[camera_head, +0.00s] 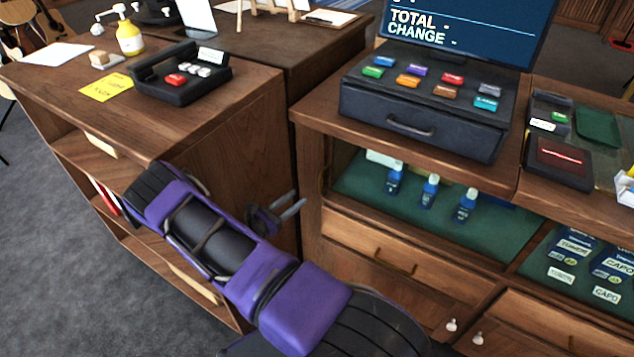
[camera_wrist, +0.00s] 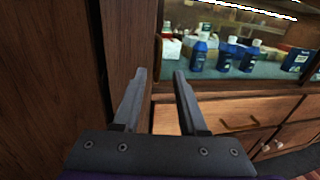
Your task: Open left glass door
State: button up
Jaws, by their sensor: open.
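The left glass door (camera_head: 350,190) is the clear front of the cabinet compartment under the cash register, and it looks shut. A thin brass handle (camera_head: 325,178) stands upright at its left edge; it also shows in the wrist view (camera_wrist: 158,46). Behind the glass, several blue bottles (camera_head: 429,192) stand on a green shelf. My gripper (camera_head: 299,200) is open and empty, just left of the handle and in front of the cabinet's left edge. In the wrist view, my gripper's fingers (camera_wrist: 160,72) point toward the cabinet, with the handle ahead between them and apart from them.
A wooden drawer (camera_head: 385,252) with a brass pull lies below the glass. A black cash register (camera_head: 425,105) sits on top. Grey floor (camera_head: 70,240) is clear at left.

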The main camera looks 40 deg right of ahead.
jog(key=d, duration=0.3)
jog(key=w+d, duration=0.1)
jog(key=d, duration=0.2)
jog(key=w+d, duration=0.1)
jog(key=d, duration=0.3)
grip_shut()
dwell(1.2)
